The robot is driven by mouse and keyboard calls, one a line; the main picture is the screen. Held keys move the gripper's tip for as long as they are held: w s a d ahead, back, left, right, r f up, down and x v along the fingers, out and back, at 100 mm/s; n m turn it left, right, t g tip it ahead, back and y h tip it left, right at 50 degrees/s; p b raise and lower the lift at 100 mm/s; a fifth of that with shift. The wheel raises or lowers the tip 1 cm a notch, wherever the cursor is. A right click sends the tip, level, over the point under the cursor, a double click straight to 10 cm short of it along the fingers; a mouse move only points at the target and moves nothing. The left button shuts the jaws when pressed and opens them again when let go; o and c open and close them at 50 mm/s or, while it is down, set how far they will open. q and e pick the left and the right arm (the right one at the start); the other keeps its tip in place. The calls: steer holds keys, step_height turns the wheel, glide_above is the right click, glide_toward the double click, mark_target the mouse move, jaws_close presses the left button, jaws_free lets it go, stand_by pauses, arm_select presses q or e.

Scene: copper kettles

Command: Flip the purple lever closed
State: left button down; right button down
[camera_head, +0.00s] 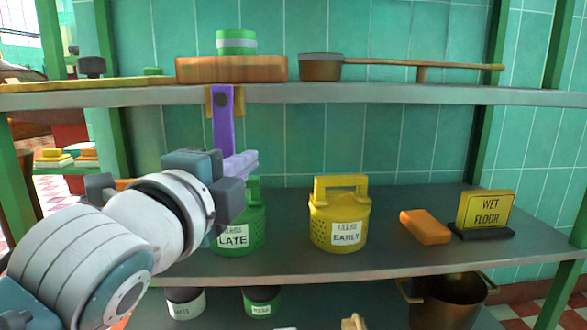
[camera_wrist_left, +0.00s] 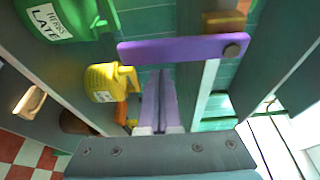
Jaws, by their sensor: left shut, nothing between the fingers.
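The purple lever (camera_head: 223,125) hangs straight down from a dark pivot on a brass bracket (camera_head: 209,101) at the front edge of the upper shelf. In the left wrist view the lever (camera_wrist_left: 180,48) crosses in front of the fingertips, with its pivot end at the right. My left gripper (camera_head: 240,164) is shut and empty, its pale lilac fingers just below and right of the lever's lower end. The shut fingers also show in the left wrist view (camera_wrist_left: 160,90). I cannot tell whether they touch the lever. My right gripper is not in view.
On the middle shelf (camera_head: 290,262) stand a green LATE canister (camera_head: 250,228), partly behind my arm, a yellow EARLY canister (camera_head: 340,215), an orange block (camera_head: 425,227) and a WET FLOOR sign (camera_head: 486,210). The upper shelf (camera_head: 400,96) holds a wooden block (camera_head: 230,69) and a long-handled pan (camera_head: 320,68).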

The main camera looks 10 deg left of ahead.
arm_select(q)
steer(key=shift+s+a, duration=0.1)
steer(key=shift+a, duration=0.2)
